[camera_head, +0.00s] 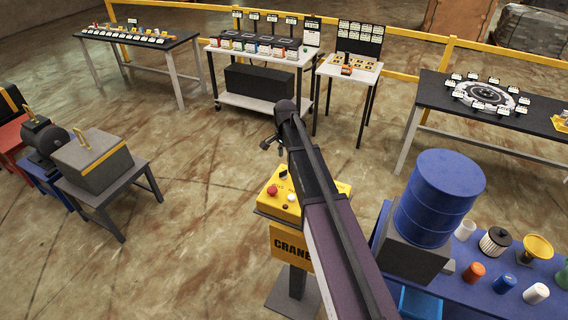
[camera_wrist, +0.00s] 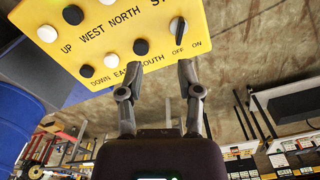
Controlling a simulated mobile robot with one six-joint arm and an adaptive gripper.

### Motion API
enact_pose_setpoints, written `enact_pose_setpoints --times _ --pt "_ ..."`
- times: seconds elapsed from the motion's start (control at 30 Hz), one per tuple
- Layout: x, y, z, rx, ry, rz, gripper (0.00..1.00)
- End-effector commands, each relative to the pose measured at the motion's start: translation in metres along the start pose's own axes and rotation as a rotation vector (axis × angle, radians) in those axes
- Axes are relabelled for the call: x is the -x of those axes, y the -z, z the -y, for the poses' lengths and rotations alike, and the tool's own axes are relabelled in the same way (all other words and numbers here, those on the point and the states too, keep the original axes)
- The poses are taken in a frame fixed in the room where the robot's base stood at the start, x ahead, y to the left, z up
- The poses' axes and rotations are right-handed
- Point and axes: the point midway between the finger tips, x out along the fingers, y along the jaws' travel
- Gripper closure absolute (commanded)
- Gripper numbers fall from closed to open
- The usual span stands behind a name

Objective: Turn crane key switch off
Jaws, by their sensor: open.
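The yellow crane control box (camera_head: 284,211) stands on a post below my arm in the head view; my arm hides part of its top. In the wrist view its yellow panel (camera_wrist: 112,47) carries black and white buttons labelled UP, DOWN, WEST, EAST, NORTH and SOUTH. The dark key switch (camera_wrist: 179,31) is at the panel's right, above the OFF and ON labels. Its lower end lies near OFF. My gripper (camera_wrist: 156,72) is open and empty, its two fingertips apart at the panel's lower edge. The right fingertip is below the OFF label; contact cannot be told.
A grey box (camera_head: 93,161) on a small table is at the left. Tables with panels line the back. Floor around the box's left side is clear.

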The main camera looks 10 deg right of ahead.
Motion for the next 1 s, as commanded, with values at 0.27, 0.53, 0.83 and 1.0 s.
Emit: enact_pose_setpoints --times 0.27,0.53,0.83,1.0 --pt "0.018 0.021 0.031 -0.149 0.000 0.000 0.54" --pt "0.017 0.021 0.030 -0.155 0.000 0.000 0.54" --pt "0.013 0.021 0.030 -0.155 0.000 0.000 0.54" --pt "0.004 0.021 0.030 -0.155 0.000 0.000 0.54"
